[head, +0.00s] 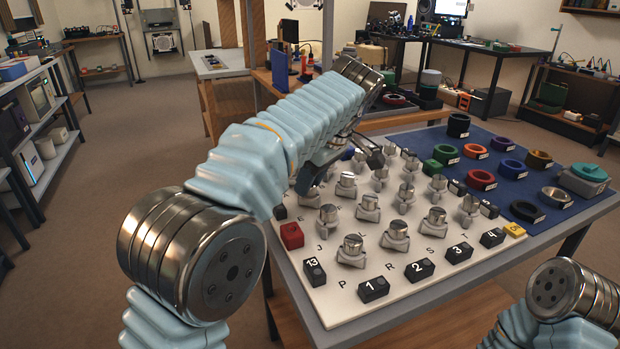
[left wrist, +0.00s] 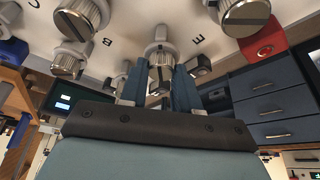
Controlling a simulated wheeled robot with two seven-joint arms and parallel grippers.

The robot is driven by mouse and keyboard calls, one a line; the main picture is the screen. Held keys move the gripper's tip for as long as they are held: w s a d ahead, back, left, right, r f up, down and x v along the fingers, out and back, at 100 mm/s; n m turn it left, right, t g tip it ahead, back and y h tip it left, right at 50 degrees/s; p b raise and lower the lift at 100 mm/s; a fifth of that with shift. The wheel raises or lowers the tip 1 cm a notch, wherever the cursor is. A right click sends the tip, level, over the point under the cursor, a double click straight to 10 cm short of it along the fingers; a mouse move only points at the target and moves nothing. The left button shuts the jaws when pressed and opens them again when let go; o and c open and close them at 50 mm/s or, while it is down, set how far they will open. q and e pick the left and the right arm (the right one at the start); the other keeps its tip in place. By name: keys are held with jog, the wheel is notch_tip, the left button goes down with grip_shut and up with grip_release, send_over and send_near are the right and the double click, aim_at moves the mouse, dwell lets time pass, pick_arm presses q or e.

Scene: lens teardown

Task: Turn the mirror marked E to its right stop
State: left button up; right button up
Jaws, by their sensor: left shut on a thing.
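In the left wrist view a silver mirror mount (left wrist: 160,48) with a knurled round part stands on the white board, with the printed letter E (left wrist: 197,40) beside it. The two blue fingers of my left gripper (left wrist: 159,88) sit on either side of its round head and are shut on it. In the head view my left gripper (head: 340,165) reaches the left back part of the board (head: 405,285), and the arm hides most of the mount it holds. I cannot read the mount's turn angle there. My right gripper is out of view; only part of my right arm shows.
Several similar silver mounts stand close around, such as one near the front (head: 350,250). A red block (head: 291,235) and black numbered blocks (head: 373,289) line the board's edge. A blue mat (head: 510,195) with coloured rings lies behind and to the right.

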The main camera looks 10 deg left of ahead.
pick_arm(q)
jog(key=shift+m, duration=0.3)
jog(key=m+t+h+b, duration=0.1)
jog(key=m, duration=0.2)
jog(key=shift+s+m, duration=0.1)
jog(key=shift+m, duration=0.2)
jog(key=m+t+h, duration=0.1)
jog(key=m, duration=0.2)
jog(key=shift+a+m, duration=0.1)
jog(key=shift+m, duration=0.2)
jog(key=m+h, duration=0.1)
jog(key=m, duration=0.1)
jog(key=shift+r+m+t+p, duration=0.1)
jog(key=shift+m+t+p, duration=0.2)
jog(key=shift+m+p, duration=0.1)
jog(key=m+h+p, duration=0.1)
jog(key=m, duration=0.2)
jog(key=shift+a+h, duration=0.1)
jog(key=shift+h, duration=0.2)
jog(key=shift+m+h+p, duration=0.45)
jog(key=shift+m+h, duration=0.25)
jog(key=shift+m, duration=1.4)
jog(key=o, duration=1.1)
jog(key=shift+c, duration=0.2)
